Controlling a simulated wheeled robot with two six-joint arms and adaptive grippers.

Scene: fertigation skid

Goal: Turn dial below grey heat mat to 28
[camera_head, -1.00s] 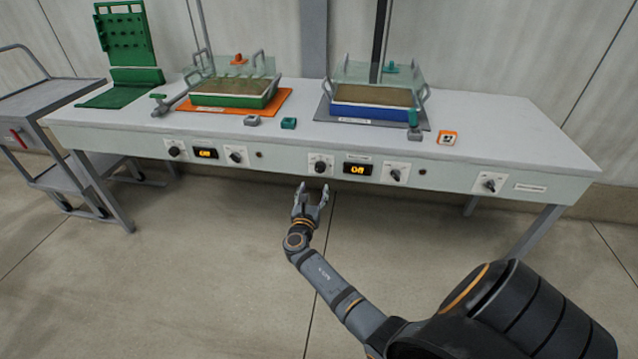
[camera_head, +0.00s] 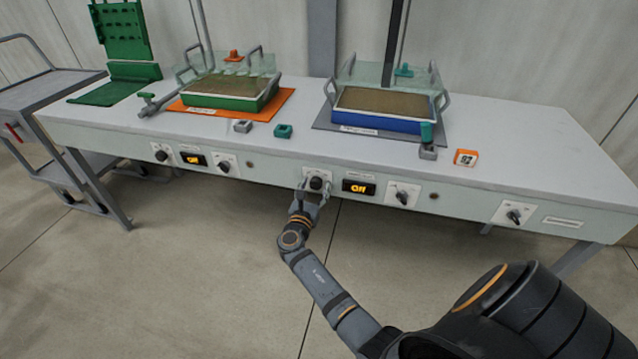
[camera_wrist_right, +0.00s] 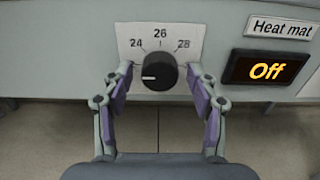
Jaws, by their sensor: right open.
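The grey heat mat (camera_head: 455,140) lies on the bench under a blue tray (camera_head: 375,123). Below it on the bench front is a black dial (camera_head: 316,183) on a white plate marked 24, 26 and 28. In the right wrist view the dial (camera_wrist_right: 159,72) has its white mark pointing left, below the 24. My right gripper (camera_head: 313,188) is open at the dial. In the wrist view its fingers (camera_wrist_right: 160,80) stand on either side of the knob, with a small gap on each side. My left gripper is not in view.
A display reading Off (camera_head: 358,187) sits right of the dial, under a "Heat mat" label (camera_wrist_right: 281,28). Another knob (camera_head: 402,197) is further right. An orange mat (camera_head: 283,98) with a green tray lies left. The floor before the bench is clear.

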